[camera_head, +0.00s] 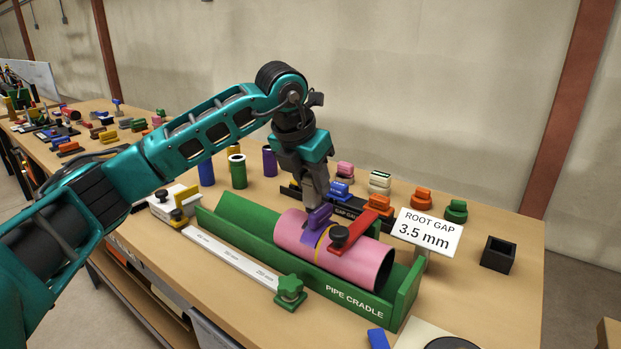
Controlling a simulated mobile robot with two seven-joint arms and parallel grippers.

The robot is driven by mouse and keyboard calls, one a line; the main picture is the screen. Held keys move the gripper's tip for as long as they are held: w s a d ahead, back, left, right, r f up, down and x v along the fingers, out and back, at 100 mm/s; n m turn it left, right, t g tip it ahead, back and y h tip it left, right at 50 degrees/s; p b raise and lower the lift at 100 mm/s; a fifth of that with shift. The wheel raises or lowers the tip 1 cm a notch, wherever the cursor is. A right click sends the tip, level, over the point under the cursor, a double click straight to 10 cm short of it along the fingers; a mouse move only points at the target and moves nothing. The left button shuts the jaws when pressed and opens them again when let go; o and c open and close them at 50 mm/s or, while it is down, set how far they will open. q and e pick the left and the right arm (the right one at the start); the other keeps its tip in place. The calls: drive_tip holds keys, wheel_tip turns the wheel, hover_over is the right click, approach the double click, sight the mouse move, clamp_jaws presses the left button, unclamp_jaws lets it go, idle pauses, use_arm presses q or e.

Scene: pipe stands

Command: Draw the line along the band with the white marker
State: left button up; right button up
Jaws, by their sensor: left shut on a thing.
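A pink pipe (352,261) lies in the green pipe cradle (262,246). A narrow yellow band (320,243) runs around the pipe. My left gripper (317,207) comes down from above onto the pipe's top. It is shut on a purple piece (319,217) right beside the yellow band. The fingertips partly hide this piece, and whether it touches the pipe I cannot tell. I cannot make out a white marker. My right gripper is not in view.
A "ROOT GAP 3.5 mm" sign (428,232) stands behind the cradle's right end. A white ruler (229,257) and green knob (290,288) lie in front. Colored parts stand behind.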

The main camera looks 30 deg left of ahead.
use_arm(q)
drive_tip(key=shift+w+d+f, duration=0.1)
drive_tip(key=shift+w+f, duration=0.05)
drive_tip(key=shift+w, duration=0.15)
drive_tip(key=shift+r+p, duration=2)
drive_tip(key=shift+r, duration=1.55)
